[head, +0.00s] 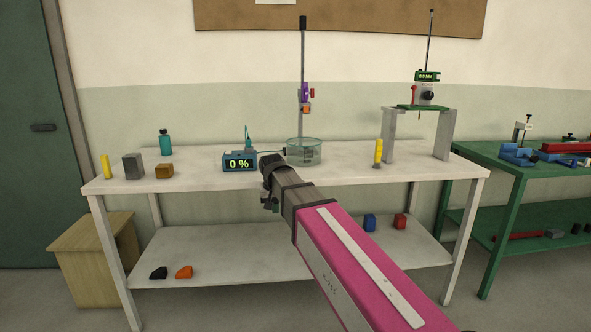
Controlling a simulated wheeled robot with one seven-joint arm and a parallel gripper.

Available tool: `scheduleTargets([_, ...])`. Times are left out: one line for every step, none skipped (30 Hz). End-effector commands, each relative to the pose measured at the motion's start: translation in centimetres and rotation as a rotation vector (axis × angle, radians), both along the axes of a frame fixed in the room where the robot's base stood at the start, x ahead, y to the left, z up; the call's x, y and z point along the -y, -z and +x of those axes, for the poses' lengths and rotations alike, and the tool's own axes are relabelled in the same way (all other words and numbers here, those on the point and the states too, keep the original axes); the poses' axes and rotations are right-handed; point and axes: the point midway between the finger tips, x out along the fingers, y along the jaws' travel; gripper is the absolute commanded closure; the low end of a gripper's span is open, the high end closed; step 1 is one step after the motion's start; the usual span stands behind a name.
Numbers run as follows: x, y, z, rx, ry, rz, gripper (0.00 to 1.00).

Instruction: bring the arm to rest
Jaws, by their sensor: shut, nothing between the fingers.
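My arm reaches in from the bottom right, with a long pink link and a grey-black end section in front of the white table. The end section bends down near the table's front edge. My gripper (269,207) appears as a small dark part below that bend, in front of the gap under the tabletop. It is shut and holds nothing. Its fingertips are small and partly hidden by the arm.
The white table (215,178) holds a glass dish (304,151), a "0 %" display box (240,162), a teal bottle (165,142), blocks and a yellow cylinder (378,152). A stand (302,60) rises behind the dish. A green bench (490,160) is at right.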

Motion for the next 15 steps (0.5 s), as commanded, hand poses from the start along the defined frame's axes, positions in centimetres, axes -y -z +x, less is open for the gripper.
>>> scheduleTargets([2.2, 2.1, -0.7, -0.014, 0.009, -0.003, 1.0])
scheduleTargets([3.2, 3.2, -0.9, -0.02, 0.01, -0.002, 1.0])
scheduleTargets([4.7, 4.6, -1.2, -0.029, 0.014, -0.002, 1.0])
scheduleTargets([5.7, 5.6, -1.5, -0.035, 0.017, -0.002, 1.0])
scheduleTargets([6.8, 6.6, -1.8, -0.041, 0.018, -0.003, 1.0])
scheduleTargets([8.1, 7.9, -2.3, -0.049, 0.022, -0.003, 1.0])
scheduleTargets([9.2, 8.9, -2.7, -0.056, 0.024, -0.003, 1.0])
scheduleTargets([10.2, 9.8, -3.1, -0.061, 0.026, -0.002, 1.0])
scheduleTargets([11.5, 11.1, -3.7, -0.069, 0.032, -0.001, 1.0])
scheduleTargets([12.5, 12.0, -4.1, -0.075, 0.034, 0.0, 1.0])
scheduleTargets([13.4, 12.9, -4.6, -0.081, 0.036, 0.002, 1.0])
scheduleTargets([14.7, 14.1, -5.3, -0.089, 0.04, 0.004, 1.0])
scheduleTargets([15.6, 15.0, -5.9, -0.095, 0.043, 0.005, 1.0])
scheduleTargets([16.6, 15.8, -6.5, -0.1, 0.046, 0.006, 1.0])
scheduleTargets([17.8, 16.9, -7.3, -0.108, 0.05, 0.008, 1.0])
